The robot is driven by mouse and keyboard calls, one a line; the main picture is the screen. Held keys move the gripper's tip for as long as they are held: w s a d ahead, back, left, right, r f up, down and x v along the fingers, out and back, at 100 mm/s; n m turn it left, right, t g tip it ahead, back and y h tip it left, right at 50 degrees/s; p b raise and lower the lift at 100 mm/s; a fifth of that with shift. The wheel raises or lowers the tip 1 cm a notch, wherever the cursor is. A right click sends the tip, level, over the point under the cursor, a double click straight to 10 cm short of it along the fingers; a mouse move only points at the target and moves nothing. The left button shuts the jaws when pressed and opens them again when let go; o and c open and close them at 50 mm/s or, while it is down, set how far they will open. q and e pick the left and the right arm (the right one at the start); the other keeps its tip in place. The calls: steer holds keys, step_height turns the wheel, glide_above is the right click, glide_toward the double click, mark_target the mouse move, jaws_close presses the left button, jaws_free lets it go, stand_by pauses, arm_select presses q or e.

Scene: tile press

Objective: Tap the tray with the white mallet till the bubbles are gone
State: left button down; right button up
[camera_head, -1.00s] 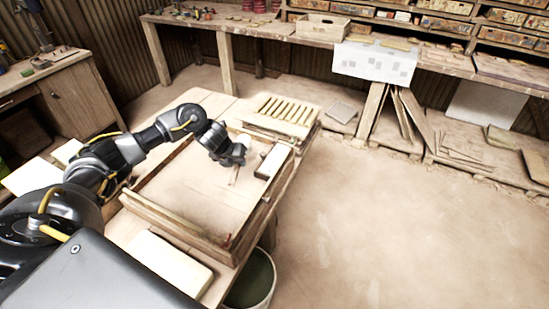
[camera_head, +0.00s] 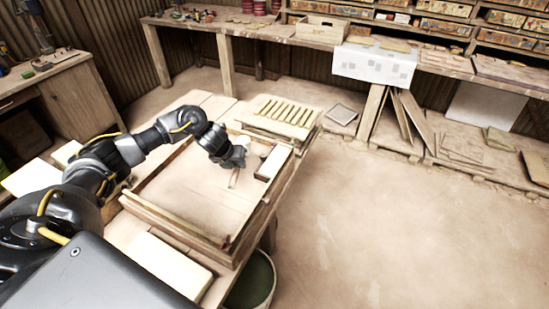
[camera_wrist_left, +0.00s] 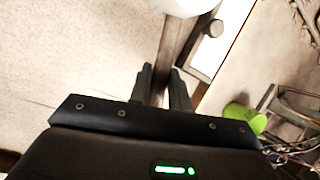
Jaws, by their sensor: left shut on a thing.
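The wooden-framed tray (camera_head: 172,220) lies on the table in the head view, holding a pale, smooth-looking fill. Bubbles are too small to make out. My left gripper (camera_head: 236,163) is above the tray's far right part. In the left wrist view the gripper (camera_wrist_left: 162,75) is shut on the brown handle of the white mallet (camera_wrist_left: 187,5). Its white head is cut off by the top edge of that view. In the head view a short brown stick, probably the handle, shows below the gripper. I cannot tell whether the mallet touches the tray. My right gripper is out of view.
A white block (camera_head: 271,163) is at the tray's right side. A slatted rack (camera_head: 285,112) stands behind the tray. A pale board (camera_head: 165,262) lies in front of it. A bucket (camera_head: 262,283) stands by the table's right edge. The floor at right is open.

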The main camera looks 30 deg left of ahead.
arm_select(q)
steer(key=shift+w, duration=0.1)
steer(key=shift+r, duration=0.1)
step_height(320, 180, up, 5)
steer(key=p, duration=0.4)
stand_by(0.4)
